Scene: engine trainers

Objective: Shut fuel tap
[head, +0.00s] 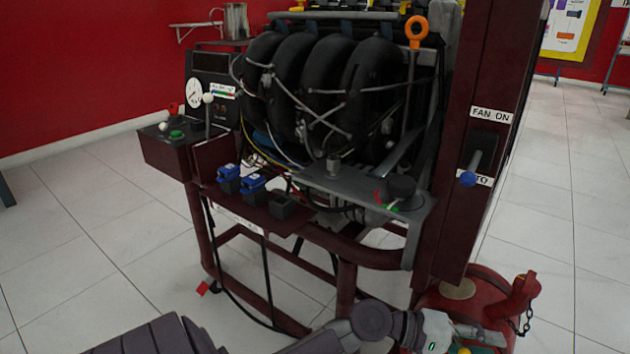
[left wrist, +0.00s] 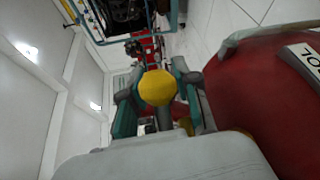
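A yellow ball knob (left wrist: 157,88) shows in the middle of the left wrist view, on a dark stem; it looks like the fuel tap's handle. My left gripper (head: 490,340) is low at the bottom right in the head view, in front of the dark red fuel tank (head: 473,289). In the left wrist view the fingers of my left gripper (left wrist: 157,99) stand on either side of the knob. I cannot tell if they touch it. In the head view only a small yellow bit shows at the bottom edge by the gripper. My right gripper is not in view.
The red tank also fills the right of the left wrist view (left wrist: 262,95), close to the gripper. The engine stand (head: 345,262) rises behind, with a lever panel (head: 478,150) above the tank. A chain (head: 526,318) hangs by the tank's filler neck. Floor to the right is clear.

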